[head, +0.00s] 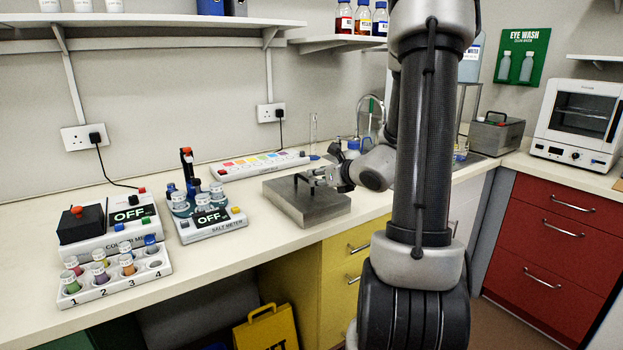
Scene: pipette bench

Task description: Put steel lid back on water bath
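The steel lid (318,207) is a thick grey slab with a black bar handle (298,183) on top. It lies flat on the bench near its front edge, in the middle of the head view. My gripper (314,176) reaches in from the right, low over the lid, with its fingertips at the handle. It is too small to tell whether the fingers are closed on it. A grey metal box (497,138) with a dark top and a small red part stands on the bench at the back right. It looks like the water bath; its top opening is not clear from here.
A salt meter (213,229) stands left of the lid, with a colour meter (118,232) and numbered vial rack (114,285) further left. A colour chart strip (262,165) lies behind. A white oven (577,124) stands right of the grey box. My arm hides part of the bench.

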